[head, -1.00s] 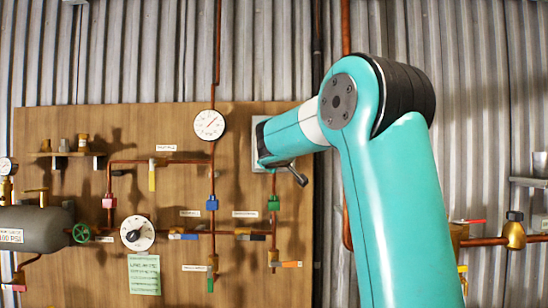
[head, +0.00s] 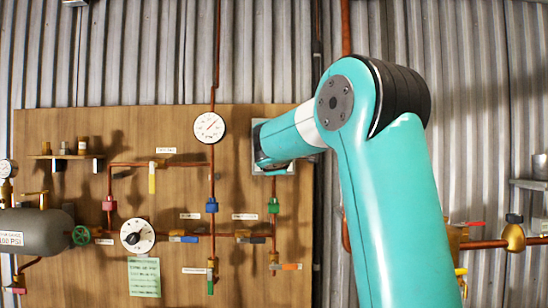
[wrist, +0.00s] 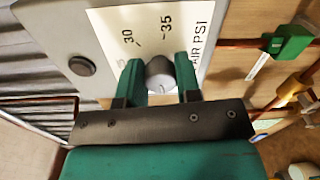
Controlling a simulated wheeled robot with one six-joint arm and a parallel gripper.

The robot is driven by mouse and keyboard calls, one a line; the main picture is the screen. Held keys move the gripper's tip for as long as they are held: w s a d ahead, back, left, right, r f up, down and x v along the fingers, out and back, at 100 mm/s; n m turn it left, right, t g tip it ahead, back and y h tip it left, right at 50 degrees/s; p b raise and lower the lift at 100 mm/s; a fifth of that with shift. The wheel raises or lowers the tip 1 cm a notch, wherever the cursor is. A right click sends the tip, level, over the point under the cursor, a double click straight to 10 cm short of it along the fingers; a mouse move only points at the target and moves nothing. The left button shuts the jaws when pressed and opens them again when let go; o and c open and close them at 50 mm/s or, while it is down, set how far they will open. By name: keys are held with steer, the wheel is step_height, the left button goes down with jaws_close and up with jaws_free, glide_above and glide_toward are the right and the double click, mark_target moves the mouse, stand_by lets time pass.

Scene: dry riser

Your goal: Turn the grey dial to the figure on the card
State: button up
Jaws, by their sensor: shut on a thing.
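The grey dial (wrist: 159,70) sits on a pale plate marked 30, 35 and AIR PSI in the wrist view. A small white line shows on its near side. My gripper (wrist: 158,78) has one green finger on each side of the dial and is shut on it. In the head view my arm covers the dial and most of its grey box (head: 288,164). A pale green card (head: 144,276) with lines of writing hangs low on the wooden board; its writing is too small to read.
The board carries copper pipes, a round white gauge (head: 209,127), a black knob on a white disc (head: 137,235) and several coloured valve handles. A grey tank (head: 38,232) stands at the left. In the wrist view a green valve part (wrist: 287,43) lies right of the plate.

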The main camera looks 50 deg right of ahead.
steer(key=shift+f, duration=0.1)
stand_by(0.5)
steer(key=o, duration=0.9)
steer(key=shift+s+a, duration=0.1)
steer(key=b+v, duration=0.5)
steer(key=v, duration=1.2)
steer(key=shift+a+b, duration=0.15)
steer(key=shift+b, duration=0.15)
